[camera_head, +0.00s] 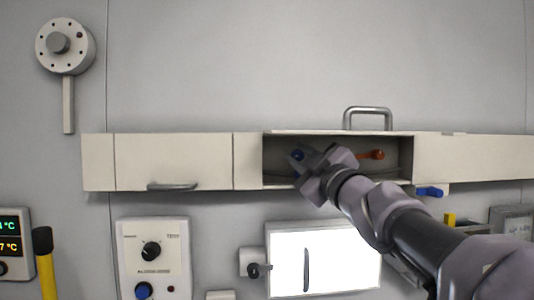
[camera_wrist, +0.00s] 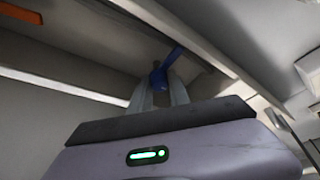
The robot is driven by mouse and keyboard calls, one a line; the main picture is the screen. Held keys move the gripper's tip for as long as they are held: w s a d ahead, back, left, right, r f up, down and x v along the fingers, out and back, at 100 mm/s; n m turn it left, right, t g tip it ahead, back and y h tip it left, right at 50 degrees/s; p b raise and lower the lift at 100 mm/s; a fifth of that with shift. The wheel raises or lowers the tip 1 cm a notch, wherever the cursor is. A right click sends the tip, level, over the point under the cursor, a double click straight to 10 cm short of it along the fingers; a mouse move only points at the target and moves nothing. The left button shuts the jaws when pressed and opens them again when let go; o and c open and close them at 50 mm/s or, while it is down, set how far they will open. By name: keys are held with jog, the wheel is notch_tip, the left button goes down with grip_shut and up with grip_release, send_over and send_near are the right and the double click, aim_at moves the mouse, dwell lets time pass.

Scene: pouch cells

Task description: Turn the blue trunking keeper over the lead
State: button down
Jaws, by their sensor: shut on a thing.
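The blue trunking keeper (camera_head: 298,155) is inside the open trunking section (camera_head: 340,133), near its left end. It also shows in the wrist view (camera_wrist: 173,57), its blue arm slanting up and right from a round hub. My gripper (camera_head: 301,160) reaches into the opening from the lower right. In the wrist view its two pale fingers (camera_wrist: 159,92) are shut on the keeper's hub end. A thin grey strand, perhaps the lead, shows low in the opening; whether the keeper lies across it I cannot tell. My arm hides part of the opening.
An orange keeper (camera_head: 371,155) sits to the right inside the opening. A metal handle (camera_head: 368,112) stands above the trunking, and another blue part (camera_head: 430,191) sticks out below it. A bright white panel (camera_head: 335,255) and a control box (camera_head: 154,255) are lower down.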

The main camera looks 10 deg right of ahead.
jog(key=shift+f, duration=0.15)
jog(key=c, duration=1.5)
grip_release()
jog(key=shift+o, duration=1.2)
jog(key=shift+w+d, duration=0.15)
jog(key=shift+s, duration=0.3)
jog(key=b+v, duration=0.2)
jog(key=v, duration=1.5)
